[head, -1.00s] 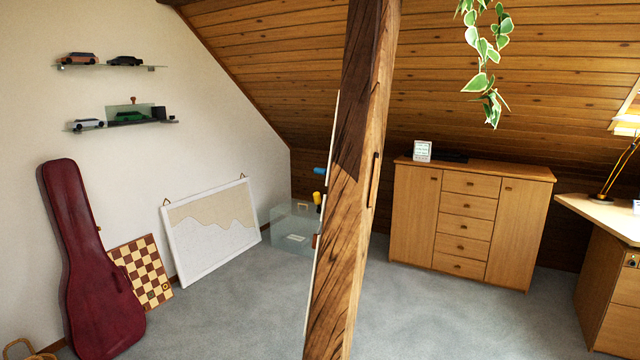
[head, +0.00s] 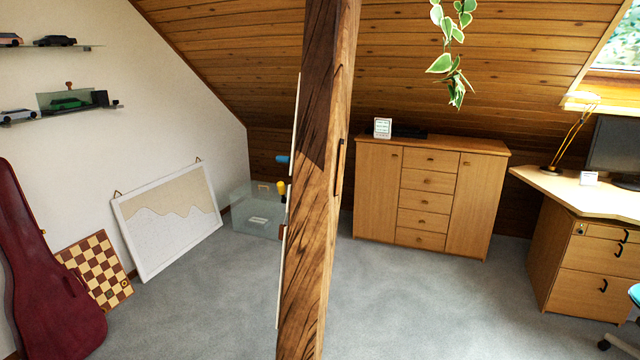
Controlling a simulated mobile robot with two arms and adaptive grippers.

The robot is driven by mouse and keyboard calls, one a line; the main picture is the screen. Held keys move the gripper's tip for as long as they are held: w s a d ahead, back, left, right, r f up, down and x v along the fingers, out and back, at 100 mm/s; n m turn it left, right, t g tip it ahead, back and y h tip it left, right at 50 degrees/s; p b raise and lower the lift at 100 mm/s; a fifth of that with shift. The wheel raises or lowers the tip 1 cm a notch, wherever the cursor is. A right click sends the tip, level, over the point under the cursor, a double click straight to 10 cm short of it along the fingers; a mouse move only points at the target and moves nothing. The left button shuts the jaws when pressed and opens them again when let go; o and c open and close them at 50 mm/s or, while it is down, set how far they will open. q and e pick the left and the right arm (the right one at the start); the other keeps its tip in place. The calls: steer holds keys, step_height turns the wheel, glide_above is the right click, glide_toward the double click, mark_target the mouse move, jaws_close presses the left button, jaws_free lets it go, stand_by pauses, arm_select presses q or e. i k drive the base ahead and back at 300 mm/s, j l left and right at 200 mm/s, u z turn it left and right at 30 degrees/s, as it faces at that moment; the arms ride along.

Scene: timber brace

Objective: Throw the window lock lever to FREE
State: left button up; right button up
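A sloped roof window (head: 622,42) shows at the top right corner, cut off by the picture edge, with greenery behind its glass and a pale frame. I cannot make out a lock lever or a FREE marking on the part that shows. A small blue piece (head: 283,159) and a yellow piece (head: 281,188) stick out at the left side of the timber post (head: 318,200); I cannot tell what they are. Neither of my grippers is in view.
The post stands mid-view. Behind it are a wooden cabinet (head: 430,190) and a clear box (head: 252,222). A desk (head: 575,190) with lamp and monitor (head: 614,150) stands right, a chair (head: 632,318) before it. Grey carpet (head: 420,310) between is clear.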

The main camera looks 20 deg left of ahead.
mark_target(281, 186)
steer(key=i+j+z, duration=0.15)
steer(key=j, duration=0.4)
steer(key=i+j+z, duration=0.2)
steer(key=j, duration=0.35)
steer(key=j+z, duration=0.15)
steer(key=j, duration=0.45)
steer(key=i+j+z, duration=0.2)
steer(key=j, duration=0.4)
steer(key=k, duration=0.1)
